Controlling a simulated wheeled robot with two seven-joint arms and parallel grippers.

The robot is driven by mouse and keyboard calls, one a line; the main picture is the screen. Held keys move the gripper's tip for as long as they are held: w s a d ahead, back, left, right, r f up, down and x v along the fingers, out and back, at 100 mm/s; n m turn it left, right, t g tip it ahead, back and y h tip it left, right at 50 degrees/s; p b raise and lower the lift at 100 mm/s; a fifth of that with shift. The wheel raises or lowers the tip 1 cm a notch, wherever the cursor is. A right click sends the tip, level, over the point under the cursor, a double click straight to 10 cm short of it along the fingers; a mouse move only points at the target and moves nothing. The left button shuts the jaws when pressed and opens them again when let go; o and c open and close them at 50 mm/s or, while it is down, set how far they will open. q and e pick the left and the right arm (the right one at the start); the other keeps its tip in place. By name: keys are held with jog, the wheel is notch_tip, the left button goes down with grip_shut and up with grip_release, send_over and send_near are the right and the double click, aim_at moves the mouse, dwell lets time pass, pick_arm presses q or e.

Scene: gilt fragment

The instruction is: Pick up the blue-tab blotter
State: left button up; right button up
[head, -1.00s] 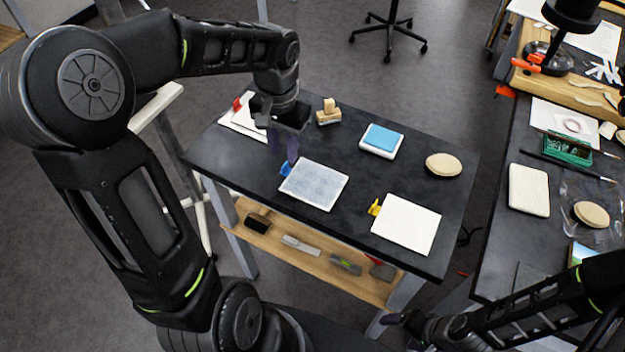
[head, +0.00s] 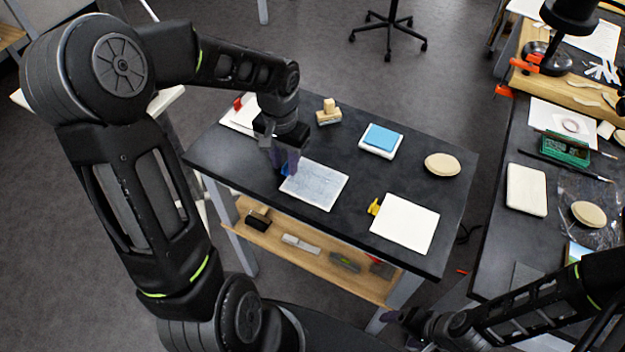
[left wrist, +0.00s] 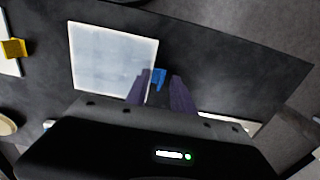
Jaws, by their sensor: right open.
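The blue-tab blotter (head: 316,184) is a pale, blue-grey mottled sheet lying flat on the dark table. Its blue tab (left wrist: 159,76) sticks out from one edge. My left gripper (head: 284,170) is over that tab, fingers pointing down. In the left wrist view the two purple fingers (left wrist: 160,82) are apart, with the tab showing between their tips; I cannot tell whether they touch it. The blotter (left wrist: 114,60) also shows there, beside the fingers. My right gripper (head: 392,317) is low at the table's front right, open, away from the blotter.
A yellow-tab white sheet (head: 406,224) lies to the right and a red-tab one (head: 240,117) at the back left. A wooden block (head: 328,114), a blue-topped pad (head: 381,139) and an oval tan piece (head: 442,164) stand behind. A cluttered second table (head: 498,230) is at right.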

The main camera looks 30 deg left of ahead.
pick_arm(q)
grip_shut()
dwell(0.3)
dwell(0.4)
